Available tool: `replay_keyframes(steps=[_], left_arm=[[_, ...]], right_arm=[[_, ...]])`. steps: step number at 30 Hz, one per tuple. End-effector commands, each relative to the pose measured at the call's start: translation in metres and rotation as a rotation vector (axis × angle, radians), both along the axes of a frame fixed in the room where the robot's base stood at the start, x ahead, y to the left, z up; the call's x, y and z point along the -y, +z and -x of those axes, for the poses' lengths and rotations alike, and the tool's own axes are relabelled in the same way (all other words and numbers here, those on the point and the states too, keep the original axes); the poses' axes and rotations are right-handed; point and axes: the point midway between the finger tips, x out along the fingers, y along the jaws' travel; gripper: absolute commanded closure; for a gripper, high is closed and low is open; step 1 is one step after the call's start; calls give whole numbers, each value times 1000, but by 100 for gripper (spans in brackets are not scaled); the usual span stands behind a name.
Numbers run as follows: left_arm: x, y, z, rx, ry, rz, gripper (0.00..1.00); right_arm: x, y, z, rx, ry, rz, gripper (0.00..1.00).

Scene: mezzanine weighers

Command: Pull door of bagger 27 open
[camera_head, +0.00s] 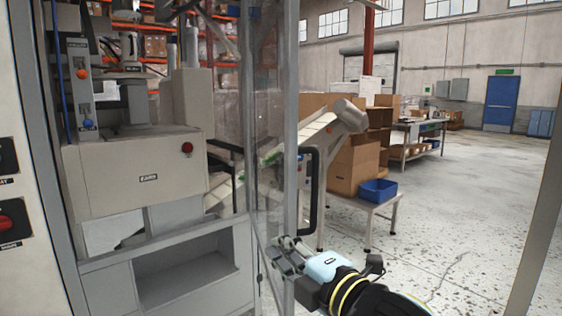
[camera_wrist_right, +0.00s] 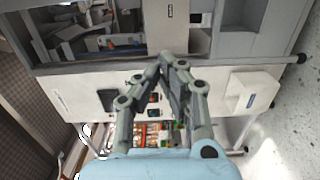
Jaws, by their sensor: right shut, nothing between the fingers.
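The bagger door (camera_head: 272,120) is a tall clear panel in a grey frame. It stands swung out from the bagger, seen nearly edge-on in the head view, with the cabinet front uncovered. Its black handle (camera_head: 314,190) shows on the right side. My right gripper (camera_head: 277,250) is shut and empty at the door's lower part, below the handle. Its fingers overlap the door frame in the picture; I cannot tell whether they touch it. In the wrist view the right gripper's fingertips (camera_wrist_right: 172,60) meet in front of machinery. My left gripper is not in view.
The beige bagger body (camera_head: 130,175) with a red button stands behind the door at left. A conveyor (camera_head: 300,140), cardboard boxes (camera_head: 353,168) and a blue bin (camera_head: 377,190) on a low table stand beyond. The speckled floor at right is mostly clear.

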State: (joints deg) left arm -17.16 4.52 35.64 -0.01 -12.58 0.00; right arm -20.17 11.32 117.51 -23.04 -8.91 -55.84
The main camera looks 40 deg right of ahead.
Motion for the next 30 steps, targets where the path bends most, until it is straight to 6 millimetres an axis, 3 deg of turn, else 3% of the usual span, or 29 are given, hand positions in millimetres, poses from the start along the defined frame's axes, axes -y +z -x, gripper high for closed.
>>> replay_keyframes(steps=[1,3,6,11,24,30], left_arm=[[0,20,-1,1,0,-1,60],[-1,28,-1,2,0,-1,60],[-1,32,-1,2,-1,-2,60],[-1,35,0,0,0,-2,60],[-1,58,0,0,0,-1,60],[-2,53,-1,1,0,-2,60]], right_arm=[[-2,37,8,8,-17,3,100],[-3,61,15,12,-36,7,100],[-3,77,20,14,-52,11,100],[-2,79,8,14,-56,11,100],[2,81,-81,17,-54,11,100],[29,76,-68,14,-53,19,100]])
